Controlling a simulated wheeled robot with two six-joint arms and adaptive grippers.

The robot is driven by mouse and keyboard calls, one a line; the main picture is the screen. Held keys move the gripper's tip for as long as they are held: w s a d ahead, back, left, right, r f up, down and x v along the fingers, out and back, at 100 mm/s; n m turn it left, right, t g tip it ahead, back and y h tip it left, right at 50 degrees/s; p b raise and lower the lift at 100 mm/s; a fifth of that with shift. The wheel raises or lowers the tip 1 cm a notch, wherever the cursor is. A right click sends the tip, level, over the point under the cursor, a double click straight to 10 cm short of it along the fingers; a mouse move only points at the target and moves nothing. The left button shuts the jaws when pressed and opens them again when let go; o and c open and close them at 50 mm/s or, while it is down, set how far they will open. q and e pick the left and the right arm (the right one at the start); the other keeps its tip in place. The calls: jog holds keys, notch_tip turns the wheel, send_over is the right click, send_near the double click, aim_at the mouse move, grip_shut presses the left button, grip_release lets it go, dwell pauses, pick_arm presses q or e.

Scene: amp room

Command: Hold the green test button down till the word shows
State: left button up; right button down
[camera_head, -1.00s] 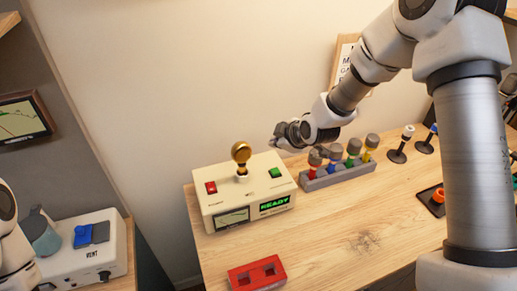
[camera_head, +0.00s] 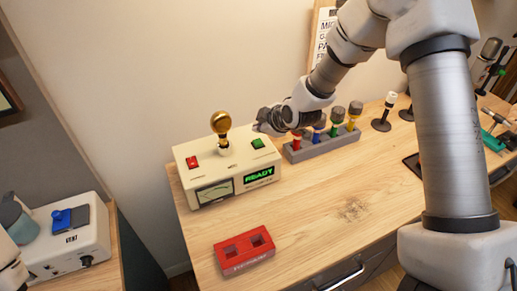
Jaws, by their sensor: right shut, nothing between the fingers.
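The cream test box (camera_head: 203,160) stands on the wooden bench. The green button (camera_head: 258,143) is on its top right, and the lit display (camera_head: 259,174) on its front reads READY in green. My right gripper (camera_head: 266,124) is shut and empty, just above and behind the green button in the picture. A gap shows between them, though I cannot tell its true depth. Part of my left arm (camera_head: 10,268) shows at the lower left edge; its gripper is out of view.
A red switch (camera_head: 192,162) and a gold bulb (camera_head: 221,124) are on the box. A grey rack (camera_head: 322,146) with several coloured-handled tools stands to its right.

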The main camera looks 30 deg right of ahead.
aim_at(259, 143)
jog(key=shift+w+f+b, duration=0.15)
jog(key=shift+f+b, duration=0.05)
jog(key=shift+f, duration=0.45)
jog(key=shift+w+f+b, duration=0.15)
jog(key=shift+f+b, duration=0.05)
jog(key=shift+f, duration=0.4)
pick_arm(q)
jog(key=shift+w+f, duration=0.2)
jog(key=shift+f, duration=0.6)
jog(key=shift+s, duration=0.1)
pick_arm(e)
jog(key=shift+s+r, duration=0.15)
jog(key=shift+s, duration=0.05)
jog(key=shift+w, duration=0.1)
pick_arm(q)
jog(key=shift+f, duration=0.15)
pick_arm(e)
jog(key=shift+f, duration=0.5)
pick_arm(q)
jog(key=shift+f+b, duration=0.3)
jog(key=shift+b, duration=0.2)
pick_arm(e)
jog(key=shift+f, duration=0.45)
